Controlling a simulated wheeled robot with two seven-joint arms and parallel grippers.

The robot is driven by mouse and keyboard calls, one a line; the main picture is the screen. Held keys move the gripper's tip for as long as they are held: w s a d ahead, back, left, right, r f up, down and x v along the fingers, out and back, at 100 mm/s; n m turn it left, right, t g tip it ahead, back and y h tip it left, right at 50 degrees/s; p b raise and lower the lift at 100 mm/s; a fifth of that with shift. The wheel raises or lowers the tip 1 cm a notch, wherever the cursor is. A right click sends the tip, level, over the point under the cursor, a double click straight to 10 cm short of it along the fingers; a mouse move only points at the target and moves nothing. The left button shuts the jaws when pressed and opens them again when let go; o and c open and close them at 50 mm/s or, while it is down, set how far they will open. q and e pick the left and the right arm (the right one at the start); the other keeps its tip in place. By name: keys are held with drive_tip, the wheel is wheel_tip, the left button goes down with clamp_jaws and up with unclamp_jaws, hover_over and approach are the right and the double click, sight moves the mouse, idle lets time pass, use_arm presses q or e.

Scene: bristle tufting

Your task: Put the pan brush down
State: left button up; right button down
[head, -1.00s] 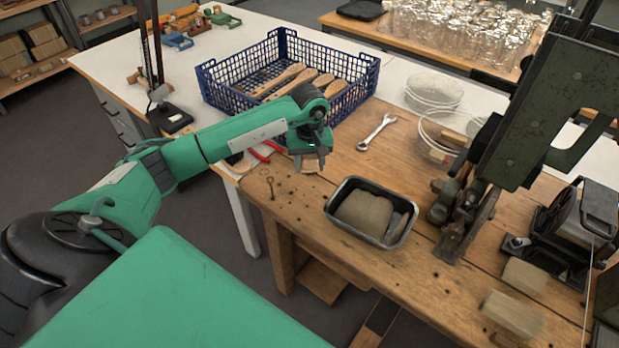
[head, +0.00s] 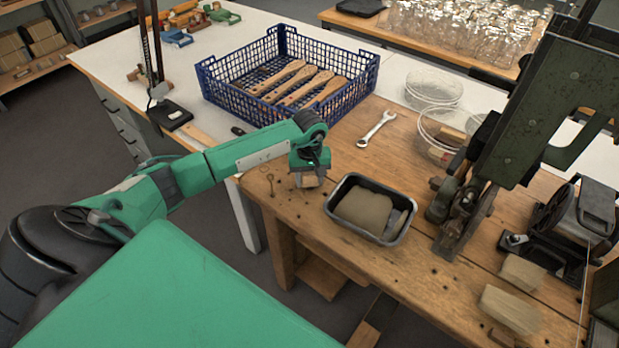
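My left gripper (head: 309,184) is over the wooden bench (head: 330,275), just left of the metal pan. A small tan wooden piece (head: 310,181), which looks like the pan brush, sits between its fingers and seems held. Its bristles are not visible, and I cannot tell whether it touches the bench. The dark metal pan (head: 338,213) holds a tan heap (head: 363,210) and lies just right of the gripper. My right gripper is not in view.
A blue crate (head: 225,97) with several wooden brush bodies stands behind the arm. A wrench (head: 376,128) lies behind the pan. A dark green machine (head: 545,110) and pale blocks (head: 510,308) are at the right. The bench's front edge is close to the gripper.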

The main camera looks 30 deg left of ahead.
use_arm(q)
drive_tip(key=o, duration=0.4)
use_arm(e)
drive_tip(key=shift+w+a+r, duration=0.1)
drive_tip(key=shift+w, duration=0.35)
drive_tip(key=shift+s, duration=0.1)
use_arm(q)
drive_tip(key=shift+r+p, duration=0.3)
wheel_tip(320, 180, up, 2)
drive_tip(key=shift+r+b, duration=0.2)
drive_tip(key=shift+b, duration=0.35)
wheel_tip(320, 180, up, 8)
drive_tip(key=shift+r+b, duration=0.1)
drive_tip(key=shift+b, duration=0.75)
drive_tip(key=shift+r, duration=0.5)
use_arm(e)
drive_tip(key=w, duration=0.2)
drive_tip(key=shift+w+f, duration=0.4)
